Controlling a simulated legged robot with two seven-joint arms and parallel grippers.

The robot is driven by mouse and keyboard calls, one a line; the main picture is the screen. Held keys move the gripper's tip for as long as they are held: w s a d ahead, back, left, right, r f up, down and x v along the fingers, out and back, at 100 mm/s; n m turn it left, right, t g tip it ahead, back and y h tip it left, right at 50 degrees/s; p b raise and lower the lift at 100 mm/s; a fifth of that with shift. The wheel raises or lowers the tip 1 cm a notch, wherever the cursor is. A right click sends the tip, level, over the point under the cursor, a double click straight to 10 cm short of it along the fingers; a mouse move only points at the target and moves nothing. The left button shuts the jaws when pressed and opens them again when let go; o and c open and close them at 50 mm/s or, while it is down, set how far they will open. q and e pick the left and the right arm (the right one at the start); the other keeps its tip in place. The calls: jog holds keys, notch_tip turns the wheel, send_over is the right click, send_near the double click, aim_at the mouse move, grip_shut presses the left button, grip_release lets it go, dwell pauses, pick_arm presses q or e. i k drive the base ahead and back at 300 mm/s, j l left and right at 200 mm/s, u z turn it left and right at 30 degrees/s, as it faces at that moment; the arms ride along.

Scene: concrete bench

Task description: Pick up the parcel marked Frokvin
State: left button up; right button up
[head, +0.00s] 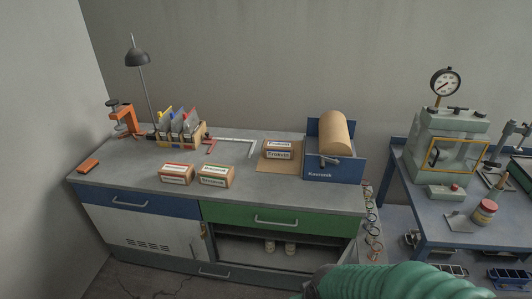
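A parcel with a dark purple stripe (278,149) sits on brown paper towards the back of the bench, beside the blue paper roll holder. Its small label looks closest to Frokvin, though the lettering is hard to read. A red-striped parcel (176,174) and a green-striped parcel (216,176) stand side by side nearer the front edge; their labels are too small to read surely. My green-sleeved arm crosses the bottom right, below the bench front. Neither gripper's fingers can be seen.
The blue roll holder (335,168) with a brown paper roll (334,133) stands right of the purple-striped parcel. The front right benchtop is clear.

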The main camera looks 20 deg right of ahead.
aim_at(274, 149)
jog(key=i+j, duration=0.2)
jog(key=j, duration=0.2)
jog(key=i+j+z, duration=0.1)
jog(key=i+j, duration=0.15)
jog(key=i+j+z, duration=0.1)
jog(key=j, duration=0.4)
jog(key=i+l+z, duration=0.2)
jog(key=i, duration=1.1)
jog(key=i+l, duration=0.3)
jog(key=l, duration=0.2)
